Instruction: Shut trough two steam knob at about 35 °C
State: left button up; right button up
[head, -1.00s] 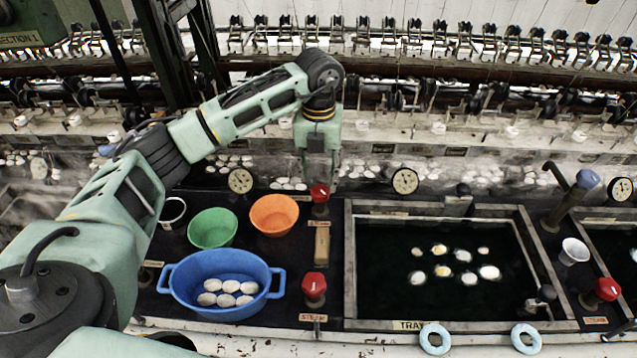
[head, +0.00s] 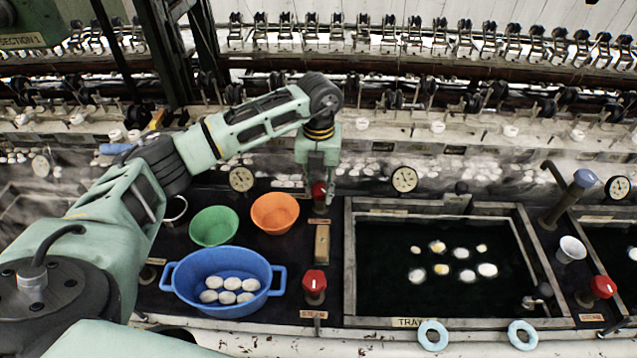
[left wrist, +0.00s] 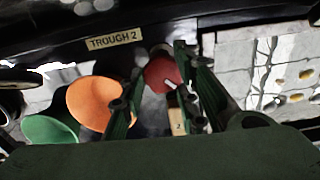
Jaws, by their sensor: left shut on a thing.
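My left gripper (head: 319,200) points down over a red knob (head: 318,188) at the back of the dark deck, behind a small wooden plate (head: 322,244). Its fingers are shut on this knob and partly hide it. In the left wrist view the red knob (left wrist: 161,72) sits between the fingers, beside a "TROUGH 2" label (left wrist: 114,42). Another red knob (head: 314,283), with a "STEAM" label (head: 313,314) below it, stands free at the front. Round dials stand on either side at the back, the left dial (head: 241,178) and the middle dial (head: 404,179); their readings are too small to tell.
An orange bowl (head: 275,213), a green bowl (head: 213,226) and a blue basin (head: 221,306) with white cocoons stand left of the knobs. A dark water basin (head: 347,270) with floating cocoons lies right. Another red knob (head: 603,286) stands at the far right.

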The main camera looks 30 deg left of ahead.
pick_arm(q)
jog(key=shift+s+a, duration=0.1)
jog(key=shift+c, duration=1.1)
jog(key=shift+f, duration=0.1)
jog(key=shift+a+f+m+b, duration=0.1)
jog(key=shift+m+b, duration=0.85)
jog(key=shift+m, duration=0.15)
jog(key=m+b, duration=0.2)
jog(key=m, duration=0.1)
jog(key=shift+m, duration=0.4)
jog(key=shift+w+a+r+m+b, duration=0.15)
jog(key=shift+m+b, duration=0.2)
jog(key=shift+m, duration=0.2)
jog(key=shift+w+d+r+m+b, duration=0.1)
jog(key=shift+m+b, duration=0.25)
jog(key=shift+m, duration=0.2)
jog(key=o, duration=1)
jog(key=shift+a+f, duration=0.1)
jog(key=shift+a, duration=0.05)
